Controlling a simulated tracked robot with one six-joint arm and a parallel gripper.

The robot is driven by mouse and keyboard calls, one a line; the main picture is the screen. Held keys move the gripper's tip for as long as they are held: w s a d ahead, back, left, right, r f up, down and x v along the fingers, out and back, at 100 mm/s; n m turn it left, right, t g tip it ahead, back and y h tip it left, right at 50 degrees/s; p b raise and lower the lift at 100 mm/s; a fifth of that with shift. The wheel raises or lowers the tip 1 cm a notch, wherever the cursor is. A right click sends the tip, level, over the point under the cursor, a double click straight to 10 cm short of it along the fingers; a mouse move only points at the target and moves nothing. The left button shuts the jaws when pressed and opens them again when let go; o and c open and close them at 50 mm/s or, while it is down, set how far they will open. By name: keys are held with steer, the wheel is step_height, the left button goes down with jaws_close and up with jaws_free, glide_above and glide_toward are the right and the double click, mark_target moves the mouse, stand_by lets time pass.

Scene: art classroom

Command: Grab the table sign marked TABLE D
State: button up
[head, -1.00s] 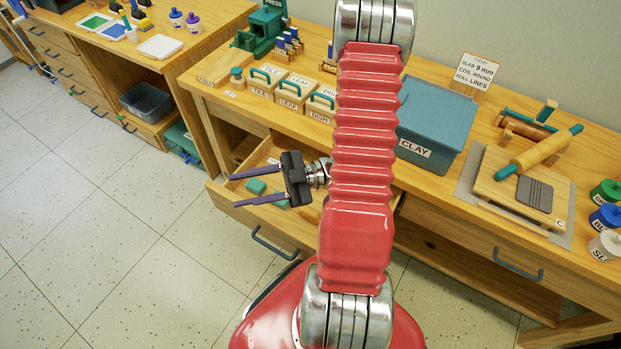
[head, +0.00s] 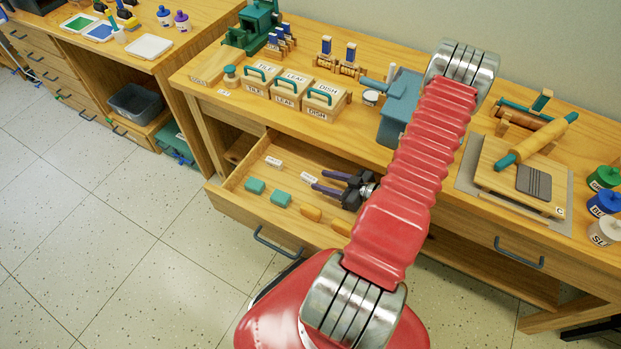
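I see no sign that reads TABLE D in the head view. My gripper (head: 319,181) is over the right part of the open drawer (head: 236,208). In the drawer lie two teal blocks (head: 254,185), two orange blocks (head: 311,213) and small white labels (head: 274,161) too small to read.
On the bench (head: 210,98) stand boxes marked TILE (head: 262,78), LEAF (head: 290,90) and DISH (head: 323,103). A rolling pin (head: 537,140) lies on boards at right, near several jars (head: 604,203). Another bench (head: 130,62) stands at left. The floor at left is clear.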

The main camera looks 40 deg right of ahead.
mark_target(308, 177)
steer(key=shift+w, duration=0.1)
steer(key=shift+x, duration=1.1)
steer(key=shift+a, duration=0.1)
steer(key=shift+x, duration=2.6)
steer(key=shift+r, duration=0.1)
jaws_close()
